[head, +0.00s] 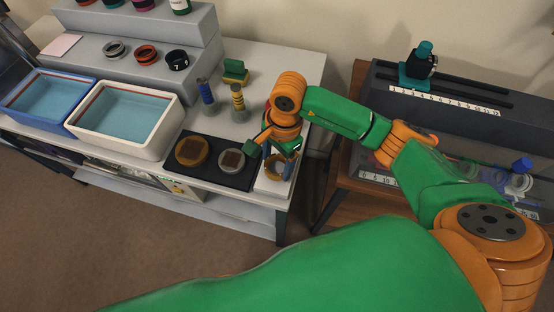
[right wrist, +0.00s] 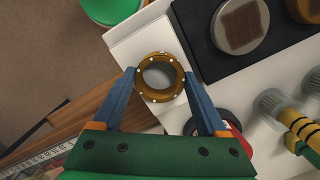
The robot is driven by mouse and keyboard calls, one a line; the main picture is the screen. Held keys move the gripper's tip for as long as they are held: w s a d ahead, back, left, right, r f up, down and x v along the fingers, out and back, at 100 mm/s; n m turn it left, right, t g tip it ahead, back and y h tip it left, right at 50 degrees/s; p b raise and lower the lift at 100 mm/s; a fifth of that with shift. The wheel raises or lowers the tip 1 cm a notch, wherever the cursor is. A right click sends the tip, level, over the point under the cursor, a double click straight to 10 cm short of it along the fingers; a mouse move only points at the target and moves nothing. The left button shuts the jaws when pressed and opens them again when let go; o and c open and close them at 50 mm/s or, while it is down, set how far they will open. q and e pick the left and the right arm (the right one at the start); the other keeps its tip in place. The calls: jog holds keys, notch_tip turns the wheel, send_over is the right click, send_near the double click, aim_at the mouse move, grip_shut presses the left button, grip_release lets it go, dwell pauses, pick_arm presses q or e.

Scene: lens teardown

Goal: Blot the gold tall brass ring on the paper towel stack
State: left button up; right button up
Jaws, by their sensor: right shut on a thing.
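The gold tall brass ring (right wrist: 160,97) is between the fingertips of my right gripper (right wrist: 160,79) in the right wrist view, one finger on each side. In the head view the ring (head: 270,171) is partly hidden by the blue fingers of my right gripper (head: 279,167). It is over the white paper towel stack (head: 264,187) at the table's front right corner. I cannot tell whether the ring touches the towels. My right gripper is shut on the ring. My left gripper is not in view.
A black mat (head: 213,178) with two round parts lies just left of the towels. A white-rimmed tub (head: 152,147) and a blue tub (head: 30,78) of liquid stand further left. Two upright tools (head: 239,106) stand behind the mat. A wooden table is to the right.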

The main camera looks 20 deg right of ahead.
jog(key=shift+f, duration=0.1)
dwell(0.5)
notch_tip(320, 180, up, 6)
jog(key=p, duration=0.4)
dwell(0.5)
